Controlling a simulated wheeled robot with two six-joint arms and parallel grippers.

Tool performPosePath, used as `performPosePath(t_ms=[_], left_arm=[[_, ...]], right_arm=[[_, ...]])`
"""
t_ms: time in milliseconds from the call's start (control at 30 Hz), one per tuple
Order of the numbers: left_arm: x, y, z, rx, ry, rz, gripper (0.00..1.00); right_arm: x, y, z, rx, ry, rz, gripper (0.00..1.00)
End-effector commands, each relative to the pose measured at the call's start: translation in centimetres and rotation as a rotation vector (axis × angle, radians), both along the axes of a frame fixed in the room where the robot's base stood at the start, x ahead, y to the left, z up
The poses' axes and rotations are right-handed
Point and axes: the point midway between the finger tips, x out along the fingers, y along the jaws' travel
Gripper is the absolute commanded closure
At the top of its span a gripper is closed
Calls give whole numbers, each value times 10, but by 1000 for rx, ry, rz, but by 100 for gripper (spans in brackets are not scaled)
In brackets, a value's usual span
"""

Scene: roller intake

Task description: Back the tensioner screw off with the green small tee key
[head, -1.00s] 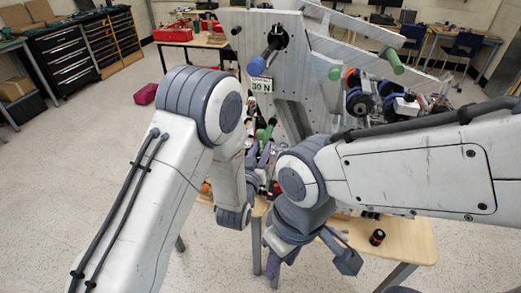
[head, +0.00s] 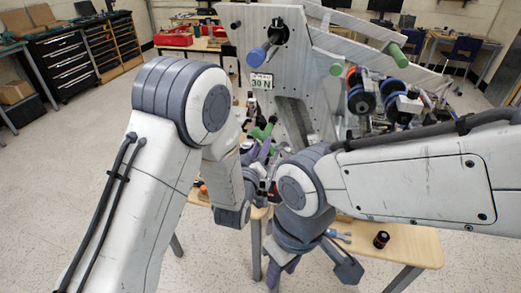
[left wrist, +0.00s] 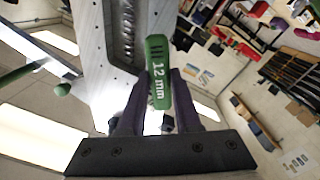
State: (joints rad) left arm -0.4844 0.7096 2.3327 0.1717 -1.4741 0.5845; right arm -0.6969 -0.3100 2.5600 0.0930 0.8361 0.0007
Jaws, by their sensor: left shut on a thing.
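A green tee key (head: 262,130) is at the left gripper in the head view. In the left wrist view its green handle (left wrist: 158,75), marked "12 mm", stands between the two dark fingers. My left gripper (left wrist: 157,105) is shut on that handle, in front of the grey machine plate (left wrist: 105,50). In the head view my left gripper (head: 262,152) is partly covered by the arms. I cannot make out the tensioner screw or whether the key touches it. My right gripper (head: 312,272) is low at the table's front, its fingers apart and seemingly empty.
A dark jar (head: 381,240) stands on the wooden table (head: 415,245) at right. Floor at left is clear.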

Motion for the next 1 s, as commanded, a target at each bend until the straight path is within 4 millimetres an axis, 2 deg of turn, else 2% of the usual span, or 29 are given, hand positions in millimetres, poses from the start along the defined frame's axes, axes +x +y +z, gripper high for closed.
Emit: performPosePath(t_ms=[100, 300, 500, 700, 1000], left_arm=[[0, 0, -2, -72, 22, 0, 100], [0, 0, 0, -122, 39, 0, 100], [0, 0, 0, -118, 39, 1, 100], [0, 0, -1, -14, 6, 0, 100], [-1, 0, -1, -13, 6, 0, 100]], right_arm=[[0, 0, -9, 0, 0, 0, 60], [0, 0, -11, 0, 0, 0, 60], [0, 0, -10, 0, 0, 0, 60], [0, 0, -15, 0, 0, 0, 60], [0, 0, -15, 0, 0, 0, 60]])
